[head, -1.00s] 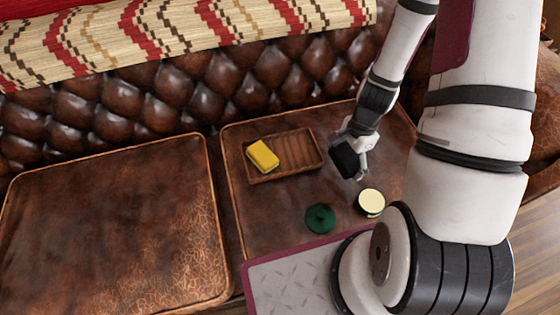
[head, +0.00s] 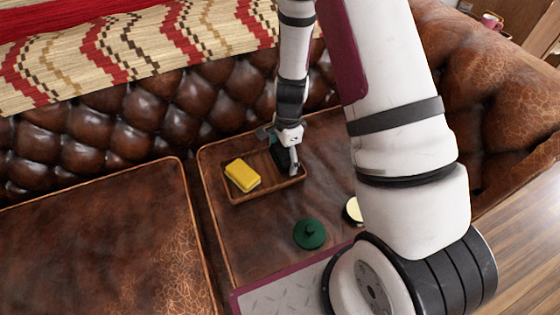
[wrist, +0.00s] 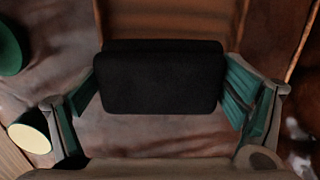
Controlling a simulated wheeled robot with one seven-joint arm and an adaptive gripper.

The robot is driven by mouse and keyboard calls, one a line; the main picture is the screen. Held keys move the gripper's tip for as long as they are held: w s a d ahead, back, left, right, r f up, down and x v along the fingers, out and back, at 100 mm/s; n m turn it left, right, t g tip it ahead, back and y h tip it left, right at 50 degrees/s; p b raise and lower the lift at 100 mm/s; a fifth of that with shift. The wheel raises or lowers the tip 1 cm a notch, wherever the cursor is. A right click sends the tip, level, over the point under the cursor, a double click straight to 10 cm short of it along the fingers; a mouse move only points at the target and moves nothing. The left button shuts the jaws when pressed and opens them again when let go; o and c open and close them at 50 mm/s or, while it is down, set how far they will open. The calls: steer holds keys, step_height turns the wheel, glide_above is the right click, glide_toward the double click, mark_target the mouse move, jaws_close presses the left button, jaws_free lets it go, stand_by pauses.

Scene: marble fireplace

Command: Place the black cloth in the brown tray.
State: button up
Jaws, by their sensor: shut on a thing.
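The black cloth (wrist: 160,76) is a folded, block-like dark bundle between the fingers of my gripper (wrist: 160,96) in the wrist view. In the head view my gripper (head: 286,156) is over the right end of the brown tray (head: 264,188), and the cloth (head: 281,160) shows only partly as a dark patch under it. The tray is a shallow ribbed wooden one on the right seat cushion. Its brown slats (wrist: 180,22) show beyond the cloth at the top of the wrist view. I cannot tell whether the cloth touches the tray.
A yellow block (head: 242,175) lies in the tray's left part. A dark green round object (head: 310,234) and a cream-topped round object (head: 353,211), partly hidden by my arm, are on the cushion in front. The tufted sofa back (head: 150,120) rises behind. The left cushion (head: 90,240) is bare.

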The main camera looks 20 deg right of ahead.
mark_target(280, 160)
steer(key=shift+w+a+f, duration=0.1)
steer(key=shift+w+a, duration=0.25)
steer(key=shift+w+a+f, duration=0.2)
steer(key=shift+f, duration=0.1)
steer(key=shift+f+b, duration=0.95)
steer(key=shift+f, duration=0.5)
steer(key=shift+f, duration=0.15)
steer(key=o, duration=1.1)
steer(key=shift+c, duration=0.2)
steer(key=shift+d, duration=0.1)
steer(key=r+p, duration=0.1)
steer(key=r, duration=0.3)
steer(key=r+p, duration=0.2)
steer(key=r, duration=0.2)
steer(key=r+p, duration=0.1)
steer(key=r, duration=0.3)
steer(key=shift+d+r+p, duration=0.25)
steer(key=shift+d+p, duration=0.05)
steer(key=shift+p, duration=0.1)
